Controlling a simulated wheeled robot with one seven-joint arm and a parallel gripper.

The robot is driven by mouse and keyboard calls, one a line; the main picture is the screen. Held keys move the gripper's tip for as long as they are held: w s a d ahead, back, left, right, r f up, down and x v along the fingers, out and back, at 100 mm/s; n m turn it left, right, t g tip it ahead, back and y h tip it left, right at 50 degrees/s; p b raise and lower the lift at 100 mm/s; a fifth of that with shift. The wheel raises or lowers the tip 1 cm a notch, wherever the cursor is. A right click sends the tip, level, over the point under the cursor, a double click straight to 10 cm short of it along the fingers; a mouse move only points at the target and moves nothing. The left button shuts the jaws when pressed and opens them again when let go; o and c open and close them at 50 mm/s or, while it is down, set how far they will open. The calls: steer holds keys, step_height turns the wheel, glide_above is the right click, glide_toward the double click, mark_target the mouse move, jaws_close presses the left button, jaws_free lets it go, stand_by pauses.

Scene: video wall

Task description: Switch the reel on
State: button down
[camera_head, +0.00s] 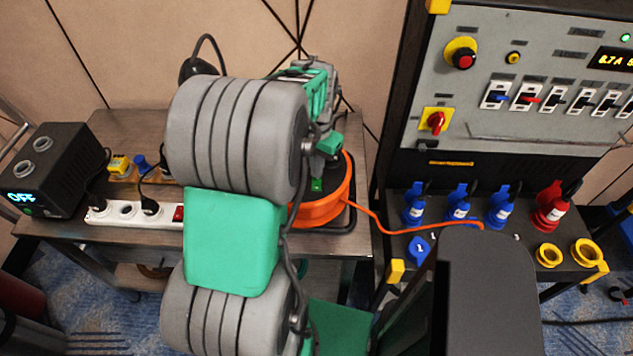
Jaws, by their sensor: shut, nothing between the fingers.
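The orange cable reel (338,208) with a dark top lies on the metal table, partly hidden behind my arm. A small green part (317,185), perhaps its switch, shows on the dark top; I cannot tell its position. An orange cable runs from the reel to the right, toward the socket panel. My grey and green arm covers the middle of the view. My gripper (326,146) is at the far end of the arm, close above the reel; it is shut and holds nothing. Its fingertips are small and partly hidden, so contact cannot be told.
A white power strip (125,212) with a red switch lies left of my arm. A black box (52,170) showing OFF stands farther left. A control panel (480,80) with several breakers rises at right, above blue and red plugs (548,205).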

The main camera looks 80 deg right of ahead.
steer(key=shift+f+b, duration=0.4)
steer(key=shift+f, duration=0.25)
step_height(320, 180, up, 7)
steer(key=p, duration=0.5)
steer(key=shift+r, duration=0.1)
stand_by(0.3)
steer(key=w+a+r+n+t+h, duration=0.1)
steer(key=w+a+r+n, duration=0.25)
steer(key=w+a, duration=0.45)
steer(key=w+a+r+n, duration=0.3)
steer(key=w+a+n, duration=0.2)
steer(key=w, duration=0.7)
steer(key=w+a+r+n+t, duration=0.1)
steer(key=w+a+n, duration=0.2)
steer(key=a, duration=1.1)
steer(key=w+a+r+n+t+y, duration=0.1)
steer(key=w+a+r+n+t, duration=0.1)
steer(key=a+n, duration=0.8)
steer(key=w+a, duration=0.1)
steer(key=a, duration=0.3)
steer(key=shift+w, duration=0.15)
